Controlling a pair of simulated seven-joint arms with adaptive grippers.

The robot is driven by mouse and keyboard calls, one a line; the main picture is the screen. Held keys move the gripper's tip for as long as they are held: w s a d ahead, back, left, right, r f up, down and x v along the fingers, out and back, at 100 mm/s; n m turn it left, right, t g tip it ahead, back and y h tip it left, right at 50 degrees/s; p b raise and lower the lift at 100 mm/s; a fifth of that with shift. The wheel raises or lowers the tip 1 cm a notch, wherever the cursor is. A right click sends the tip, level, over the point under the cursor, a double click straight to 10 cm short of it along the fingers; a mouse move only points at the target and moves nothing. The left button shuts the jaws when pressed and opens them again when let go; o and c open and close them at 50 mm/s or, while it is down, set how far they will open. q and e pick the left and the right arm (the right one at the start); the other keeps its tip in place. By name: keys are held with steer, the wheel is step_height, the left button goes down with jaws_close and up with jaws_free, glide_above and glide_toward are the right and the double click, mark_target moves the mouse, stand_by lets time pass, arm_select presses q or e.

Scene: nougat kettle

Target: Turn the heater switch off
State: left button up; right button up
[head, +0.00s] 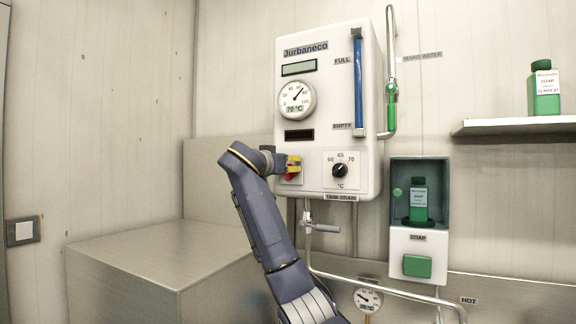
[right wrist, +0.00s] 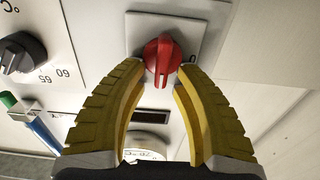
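The heater switch is a red rotary knob (right wrist: 163,56) on a pale square plate (right wrist: 188,22) on the white heater box (head: 318,105). In the right wrist view its grip bar runs roughly up and down the picture. My right gripper (right wrist: 163,70) is at the knob, with one yellow fingertip on either side of it. The fingers are spread apart, and I cannot tell whether the tips touch the knob. In the head view my right gripper (head: 293,167) hides most of the switch. My left gripper is not in view.
A black temperature dial (head: 340,170) sits right of the switch, and a round gauge (head: 296,98) is above it. A drain tap (head: 320,228) and pipes are below the box. A soap dispenser (head: 418,215) hangs to the right. A metal counter (head: 150,255) stands at left.

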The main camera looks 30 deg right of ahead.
jaws_close()
stand_by(0.3)
steer(key=shift+w+a+f+n, duration=0.2)
steer(key=shift+w+f+n, duration=0.2)
steer(key=shift+n, duration=2.55)
steer(key=shift+w+a+f+n, duration=0.3)
steer(key=shift+f+n, duration=0.15)
steer(key=shift+n, duration=2.45)
steer(key=shift+w+a+f+n, duration=0.15)
steer(key=shift+w+f+n, duration=0.25)
steer(key=shift+n, duration=2.85)
